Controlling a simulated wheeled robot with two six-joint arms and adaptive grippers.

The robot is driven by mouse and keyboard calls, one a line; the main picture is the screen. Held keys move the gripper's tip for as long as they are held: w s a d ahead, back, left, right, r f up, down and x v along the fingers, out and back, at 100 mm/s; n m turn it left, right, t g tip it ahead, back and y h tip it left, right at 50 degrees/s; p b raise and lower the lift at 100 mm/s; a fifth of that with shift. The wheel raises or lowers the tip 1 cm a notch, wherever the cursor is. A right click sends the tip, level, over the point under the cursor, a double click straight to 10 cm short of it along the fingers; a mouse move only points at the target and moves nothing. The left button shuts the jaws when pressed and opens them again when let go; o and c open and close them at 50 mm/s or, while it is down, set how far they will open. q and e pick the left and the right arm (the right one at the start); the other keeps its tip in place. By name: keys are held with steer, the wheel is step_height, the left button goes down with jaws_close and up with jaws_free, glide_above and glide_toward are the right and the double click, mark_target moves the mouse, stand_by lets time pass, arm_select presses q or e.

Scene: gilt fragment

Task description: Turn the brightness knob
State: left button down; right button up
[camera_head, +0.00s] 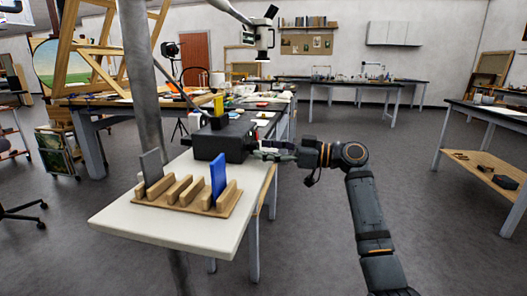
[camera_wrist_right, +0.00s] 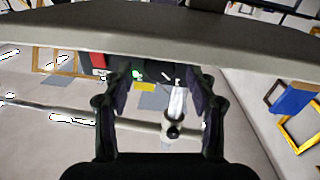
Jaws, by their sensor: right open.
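A black box-shaped device (camera_head: 225,140) stands on the white tabletop (camera_head: 180,228). My right gripper (camera_head: 264,151) is at the right side of this device, with its arm coming from the right. In the right wrist view my right gripper (camera_wrist_right: 162,98) is open, its two dark fingers spread apart with nothing visibly held. Beyond and between the fingers is a dark surface with a green light (camera_wrist_right: 137,74) and small white marks. I cannot clearly make out the brightness knob. My left gripper is in neither view.
A wooden rack (camera_head: 190,192) with a grey panel (camera_head: 152,167) and a blue panel (camera_head: 218,175) stands in front of the device. Open floor lies to the right.

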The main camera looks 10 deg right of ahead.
steer(key=shift+w+a, duration=0.2)
steer(key=shift+a, duration=0.3)
steer(key=shift+c, duration=0.5)
steer(key=c, duration=1.1)
steer(key=shift+o, duration=0.2)
steer(key=shift+r+m+p, duration=0.1)
steer(key=shift+m+p, duration=0.2)
steer(key=shift+p, duration=0.1)
arm_select(q)
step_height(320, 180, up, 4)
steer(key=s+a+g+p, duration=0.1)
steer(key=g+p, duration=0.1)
steer(key=p, duration=0.1)
arm_select(e)
steer(key=shift+r+m, duration=0.15)
steer(key=shift+m, duration=1.05)
steer(key=m+p, duration=0.3)
steer(key=shift+m, duration=0.3)
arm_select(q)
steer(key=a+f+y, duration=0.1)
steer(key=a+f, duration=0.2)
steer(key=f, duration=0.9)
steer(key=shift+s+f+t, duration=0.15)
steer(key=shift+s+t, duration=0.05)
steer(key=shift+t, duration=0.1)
arm_select(e)
steer(key=shift+f, duration=0.2)
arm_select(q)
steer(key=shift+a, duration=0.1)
